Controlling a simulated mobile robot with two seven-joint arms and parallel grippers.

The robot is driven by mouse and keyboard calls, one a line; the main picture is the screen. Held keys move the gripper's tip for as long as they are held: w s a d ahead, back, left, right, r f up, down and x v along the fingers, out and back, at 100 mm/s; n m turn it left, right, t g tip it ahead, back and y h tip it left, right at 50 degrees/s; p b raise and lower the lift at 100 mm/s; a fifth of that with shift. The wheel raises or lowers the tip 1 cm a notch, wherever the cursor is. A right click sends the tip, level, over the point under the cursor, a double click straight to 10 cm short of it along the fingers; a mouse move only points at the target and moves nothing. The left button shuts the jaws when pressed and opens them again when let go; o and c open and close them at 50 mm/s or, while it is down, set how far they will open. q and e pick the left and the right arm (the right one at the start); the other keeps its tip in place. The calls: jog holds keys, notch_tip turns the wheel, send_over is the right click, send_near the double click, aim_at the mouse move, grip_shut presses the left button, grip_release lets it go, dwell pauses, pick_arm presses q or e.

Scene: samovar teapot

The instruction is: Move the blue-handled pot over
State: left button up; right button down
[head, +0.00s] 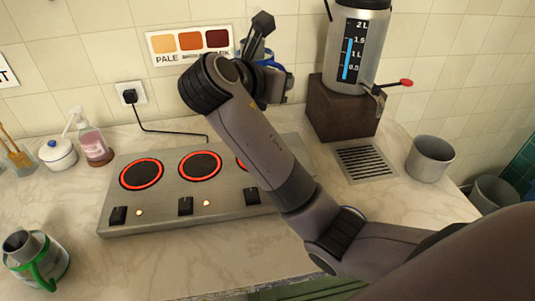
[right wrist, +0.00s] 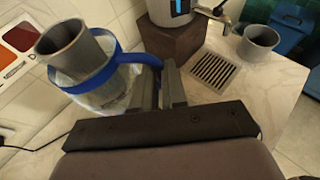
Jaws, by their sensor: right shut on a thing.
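The blue-handled pot is a clear vessel (right wrist: 100,90) with a grey metal cup (right wrist: 65,42) in its top and a blue handle (right wrist: 128,58). My right gripper (right wrist: 160,78) is shut on the handle in the right wrist view, with the pot to its left. In the head view my right arm reaches over the hot plate (head: 160,215), and my gripper (head: 272,75) is near the back wall. There the arm hides nearly all of the pot; only bits of blue show. I cannot tell its exact height. My left gripper is not in view.
Burner rings glow red (head: 200,166); the right one is mostly hidden. A samovar (head: 345,45) on a brown block (head: 340,110) stands right, by a drain grate (head: 365,162) and grey cup (head: 430,158). A green-handled pot (head: 45,270) is front left. Counter between plate and grate is partly clear.

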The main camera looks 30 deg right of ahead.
notch_tip(320, 180, down, 19)
jog(key=shift+r+b, duration=0.2)
jog(key=shift+b, duration=0.6)
jog(key=shift+f, duration=0.1)
jog(key=c, duration=1.1)
grip_release()
jog(key=shift+f, duration=0.15)
jog(key=shift+c, duration=0.2)
jog(key=shift+r, duration=0.2)
